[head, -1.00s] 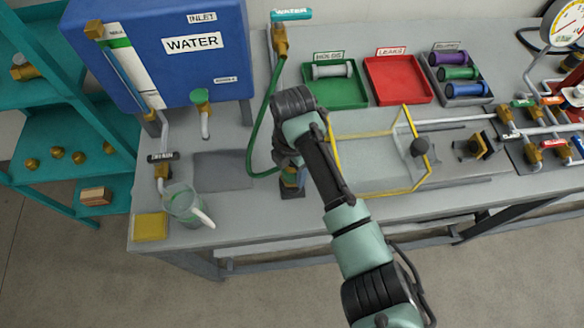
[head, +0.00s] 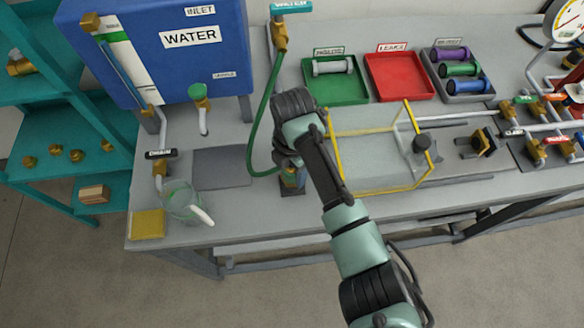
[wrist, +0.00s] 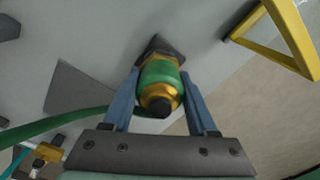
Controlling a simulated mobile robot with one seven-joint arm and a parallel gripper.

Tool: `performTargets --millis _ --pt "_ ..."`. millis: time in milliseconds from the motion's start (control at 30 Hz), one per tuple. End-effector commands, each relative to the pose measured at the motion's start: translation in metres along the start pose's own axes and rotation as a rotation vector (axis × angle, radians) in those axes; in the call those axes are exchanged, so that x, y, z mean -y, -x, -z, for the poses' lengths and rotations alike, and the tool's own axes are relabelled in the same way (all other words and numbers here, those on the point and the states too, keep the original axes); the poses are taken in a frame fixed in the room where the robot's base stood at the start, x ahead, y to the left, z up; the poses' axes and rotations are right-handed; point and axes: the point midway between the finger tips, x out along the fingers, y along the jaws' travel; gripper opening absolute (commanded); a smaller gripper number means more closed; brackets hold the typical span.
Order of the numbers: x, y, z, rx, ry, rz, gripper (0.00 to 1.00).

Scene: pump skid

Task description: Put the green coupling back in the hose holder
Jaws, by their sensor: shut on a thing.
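The green coupling (wrist: 160,75), with its brass collars, is between the two blue fingers of my gripper (wrist: 161,100) in the wrist view. My gripper is shut on it. The dark, angular base of the hose holder (wrist: 153,47) shows just beyond the coupling's far end. Whether the coupling is seated in the holder or just above it, I cannot tell. In the head view my gripper (head: 289,160) points down at the bench, left of the yellow-edged clear guard, and largely hides the coupling. The green hose (head: 256,140) runs from the water tap down to it.
The yellow-edged guard (head: 377,190) stands close to the right of my gripper. A green tray (head: 347,97) and a red tray (head: 400,90) lie farther back. A jug (head: 180,200) and a yellow sponge (head: 146,224) are at the front left. A grey mat (head: 222,167) lies bare.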

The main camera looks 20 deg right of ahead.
Motion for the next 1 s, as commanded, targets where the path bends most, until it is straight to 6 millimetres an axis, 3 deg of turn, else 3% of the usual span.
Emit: performTargets --millis 967,1000 --pt "0.0 -0.016 0.0 0.0 0.0 -0.001 0.0" --pt "0.0 -0.016 0.0 0.0 0.0 -0.001 0.62"
